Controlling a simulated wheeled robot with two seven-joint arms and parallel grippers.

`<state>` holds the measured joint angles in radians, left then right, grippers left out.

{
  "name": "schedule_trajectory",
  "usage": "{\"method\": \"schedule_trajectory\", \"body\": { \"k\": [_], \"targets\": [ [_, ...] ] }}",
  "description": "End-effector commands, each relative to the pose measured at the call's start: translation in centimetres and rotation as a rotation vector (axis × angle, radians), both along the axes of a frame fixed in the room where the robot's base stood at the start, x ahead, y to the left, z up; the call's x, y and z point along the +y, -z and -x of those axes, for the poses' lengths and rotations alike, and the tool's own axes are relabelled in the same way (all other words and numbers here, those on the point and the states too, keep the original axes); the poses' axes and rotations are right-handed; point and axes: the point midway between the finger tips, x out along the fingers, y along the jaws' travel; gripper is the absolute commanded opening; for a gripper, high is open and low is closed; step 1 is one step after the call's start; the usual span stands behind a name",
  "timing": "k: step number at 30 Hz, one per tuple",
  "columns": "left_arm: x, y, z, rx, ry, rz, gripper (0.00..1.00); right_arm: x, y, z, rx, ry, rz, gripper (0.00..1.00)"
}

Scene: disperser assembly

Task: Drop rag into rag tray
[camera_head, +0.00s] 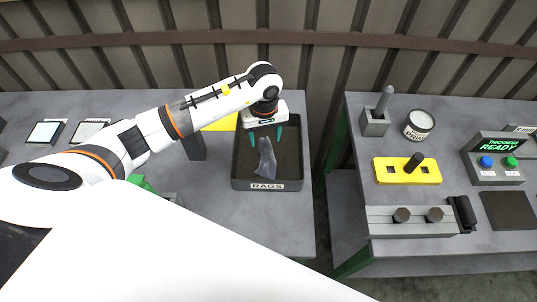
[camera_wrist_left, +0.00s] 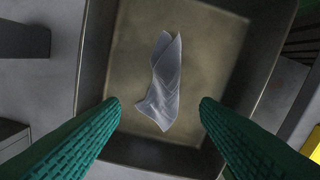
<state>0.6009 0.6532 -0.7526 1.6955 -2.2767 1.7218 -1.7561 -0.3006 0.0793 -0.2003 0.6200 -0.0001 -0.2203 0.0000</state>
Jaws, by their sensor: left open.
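The rag (camera_head: 266,162) is a crumpled grey-blue cloth lying inside the dark rag tray (camera_head: 268,185), which has a "RAGS" label on its front wall. In the left wrist view the rag (camera_wrist_left: 164,82) lies near the middle of the tray floor, inside the tray walls (camera_wrist_left: 93,60). My left gripper (camera_head: 266,138) is over the tray with its green fingers spread apart. In the left wrist view its fingertips (camera_wrist_left: 160,102) are wide apart on either side of the rag's lower end, and nothing is between them in contact. My right gripper is not in view.
A grey upright block (camera_head: 194,146) and a yellow piece (camera_head: 222,124) stand left of the tray. A gap separates this table from the right table, which holds a yellow block (camera_head: 407,171), a white can (camera_head: 418,124) and a "READY" panel (camera_head: 495,146).

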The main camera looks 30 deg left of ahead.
Motion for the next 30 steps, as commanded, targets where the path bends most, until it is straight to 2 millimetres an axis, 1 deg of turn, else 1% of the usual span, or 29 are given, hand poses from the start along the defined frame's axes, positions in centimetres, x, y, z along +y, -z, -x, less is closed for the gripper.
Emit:
{"method": "schedule_trajectory", "body": {
  "k": [2, 7, 8, 17, 20, 30],
  "targets": [
    [0.0, 0.0, 0.0, 0.000, 0.000, 0.000, 0.58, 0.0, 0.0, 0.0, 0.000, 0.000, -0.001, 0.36],
    [0.0, 0.0, 0.0, 0.000, 0.000, 0.000, 0.86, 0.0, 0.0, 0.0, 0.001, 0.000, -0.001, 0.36],
    [0.0, 0.0, 0.0, 0.000, 0.000, 0.000, 0.87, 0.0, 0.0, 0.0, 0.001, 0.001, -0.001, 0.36],
    [0.0, -0.2, 0.0, -0.001, 0.000, -0.001, 0.87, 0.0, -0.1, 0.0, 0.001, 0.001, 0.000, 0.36],
    [0.0, -0.8, 0.0, -0.001, 0.000, -0.001, 0.87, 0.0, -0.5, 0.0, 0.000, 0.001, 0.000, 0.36],
    [0.0, -4.2, 0.0, -0.002, 0.000, -0.001, 0.87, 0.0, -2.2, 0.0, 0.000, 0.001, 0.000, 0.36]
  ]
}}
